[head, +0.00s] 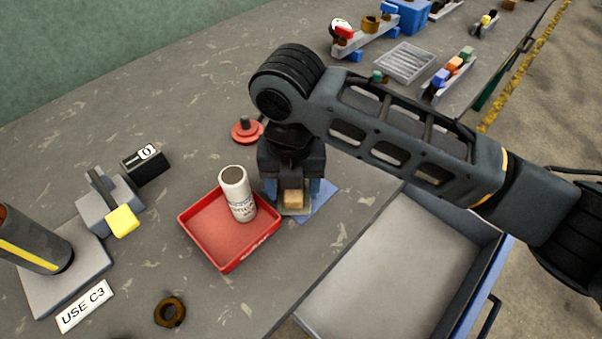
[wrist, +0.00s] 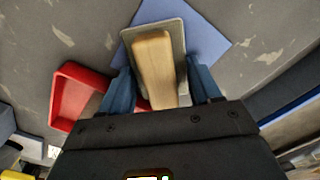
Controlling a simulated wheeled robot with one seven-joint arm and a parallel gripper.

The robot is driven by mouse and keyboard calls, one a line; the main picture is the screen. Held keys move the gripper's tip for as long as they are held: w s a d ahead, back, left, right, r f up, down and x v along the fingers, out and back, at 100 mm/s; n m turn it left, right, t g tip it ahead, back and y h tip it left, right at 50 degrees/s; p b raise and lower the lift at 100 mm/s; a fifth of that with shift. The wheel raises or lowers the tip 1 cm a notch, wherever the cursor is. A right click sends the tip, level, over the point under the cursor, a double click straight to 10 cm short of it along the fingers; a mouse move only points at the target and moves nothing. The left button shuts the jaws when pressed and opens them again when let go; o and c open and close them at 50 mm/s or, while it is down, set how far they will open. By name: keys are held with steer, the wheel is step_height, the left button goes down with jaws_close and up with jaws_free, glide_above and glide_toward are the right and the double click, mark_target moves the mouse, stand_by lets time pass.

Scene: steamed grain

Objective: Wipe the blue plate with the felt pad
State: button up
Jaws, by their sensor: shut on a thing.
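The felt pad is a flat grey pad (wrist: 178,32) with a pale wooden handle (wrist: 154,62). My gripper (head: 294,196) is shut on this handle, with one blue finger on each side in the wrist view (wrist: 160,88). The blue plate (head: 322,203) is a thin flat square on the grey bench. The pad overlaps part of it, and the plate shows beyond the pad in the wrist view (wrist: 216,38). The gripper and pad hide the rest of the plate. I cannot tell whether the pad touches it.
A red tray (head: 228,262) holding a white can (head: 236,190) stands close to the left of my gripper. A red knobbed disc (head: 246,132) lies behind. An open drawer (head: 395,265) is at the front right. A brown ring (head: 170,312) lies near the front edge.

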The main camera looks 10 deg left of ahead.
steer(key=shift+s+a+f, duration=0.2)
steer(key=shift+s+a, duration=0.55)
steer(key=shift+s, duration=0.3)
steer(key=shift+r+p, duration=0.1)
steer(key=shift+p, duration=0.35)
steer(key=shift+w+d+b, duration=0.25)
steer(key=shift+w+d, duration=0.2)
steer(key=shift+w, duration=0.25)
steer(key=shift+w+d+b, duration=0.25)
steer(key=shift+w+d, duration=0.2)
steer(key=shift+w, duration=0.2)
steer(key=shift+w+d+b, duration=0.3)
steer(key=shift+w+d, duration=1.35)
steer(key=shift+w, duration=0.25)
steer(key=shift+a+r+p, duration=0.1)
steer(key=shift+r+p, duration=2.3)
steer(key=shift+r, duration=0.7)
